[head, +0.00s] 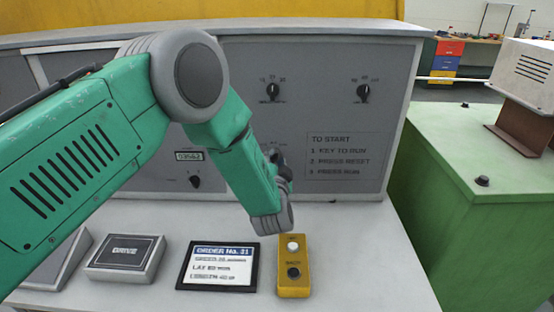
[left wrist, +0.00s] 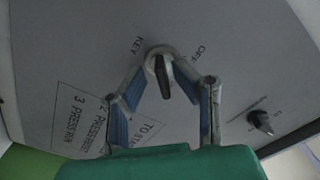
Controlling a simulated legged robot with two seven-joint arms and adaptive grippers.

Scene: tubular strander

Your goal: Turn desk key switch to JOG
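The key switch (left wrist: 162,72) is on the grey desk panel, with a pale round collar and a dark handle. KEY and OFF labels show beside it in the left wrist view; I cannot read a JOG label. My left gripper (left wrist: 161,74) is at the switch, its two blue-padded fingers on either side of the collar. The fingertips are apart, with the dark handle between them; firm contact cannot be seen. In the head view my left gripper (head: 280,162) is close to the panel and mostly hides the switch. My right gripper is not in view.
The panel (head: 320,75) has other knobs, and another knob (left wrist: 260,122) is right of my fingers in the wrist view. On the desk are a yellow button box (head: 294,275), an order display (head: 218,267) and a DRIVE box (head: 125,257). A green cabinet (head: 455,180) stands right.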

